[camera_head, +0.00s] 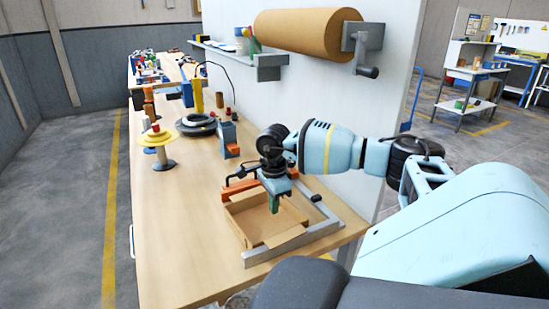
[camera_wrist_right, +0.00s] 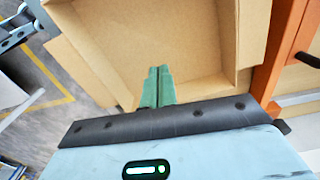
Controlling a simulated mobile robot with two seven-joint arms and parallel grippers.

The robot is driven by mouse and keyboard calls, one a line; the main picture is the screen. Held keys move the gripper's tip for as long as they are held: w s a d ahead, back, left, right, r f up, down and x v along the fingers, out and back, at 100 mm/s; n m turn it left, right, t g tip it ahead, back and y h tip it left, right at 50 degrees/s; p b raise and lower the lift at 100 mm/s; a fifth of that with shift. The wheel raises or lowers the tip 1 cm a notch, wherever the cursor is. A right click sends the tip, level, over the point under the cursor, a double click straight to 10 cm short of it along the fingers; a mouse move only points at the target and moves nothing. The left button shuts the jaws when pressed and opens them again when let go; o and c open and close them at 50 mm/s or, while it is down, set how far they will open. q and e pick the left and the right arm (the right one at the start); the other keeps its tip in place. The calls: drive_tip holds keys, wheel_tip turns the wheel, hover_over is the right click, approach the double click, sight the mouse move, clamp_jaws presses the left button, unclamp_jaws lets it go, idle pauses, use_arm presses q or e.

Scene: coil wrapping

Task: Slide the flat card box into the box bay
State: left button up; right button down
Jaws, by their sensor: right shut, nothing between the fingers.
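The card box (camera_head: 242,227) is a shallow brown open tray on the near end of the bench. It lies between an orange bar and grey rails that look like the box bay (camera_head: 292,244); I cannot tell if it is fully seated. My right gripper (camera_head: 274,204) points down over the box, with its green fingers shut and empty. In the right wrist view the fingers (camera_wrist_right: 158,84) are together near one wall of the box (camera_wrist_right: 130,35); contact is unclear. My left gripper is not in view.
An orange bar (camera_head: 238,189) borders the box and also shows in the right wrist view (camera_wrist_right: 288,50). A blue block stand (camera_head: 228,140), a black ring coil (camera_head: 196,124) and a yellow-topped spool (camera_head: 157,138) stand farther back. A large brown roll (camera_head: 300,33) hangs above.

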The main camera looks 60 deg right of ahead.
sight(276, 222)
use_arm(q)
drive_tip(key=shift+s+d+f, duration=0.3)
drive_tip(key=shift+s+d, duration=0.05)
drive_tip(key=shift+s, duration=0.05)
use_arm(e)
wheel_tip(276, 222, up, 8)
drive_tip(key=shift+s+d, duration=0.35)
drive_tip(key=shift+s, duration=0.05)
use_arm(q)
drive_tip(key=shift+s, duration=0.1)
use_arm(e)
drive_tip(key=shift+f, duration=0.1)
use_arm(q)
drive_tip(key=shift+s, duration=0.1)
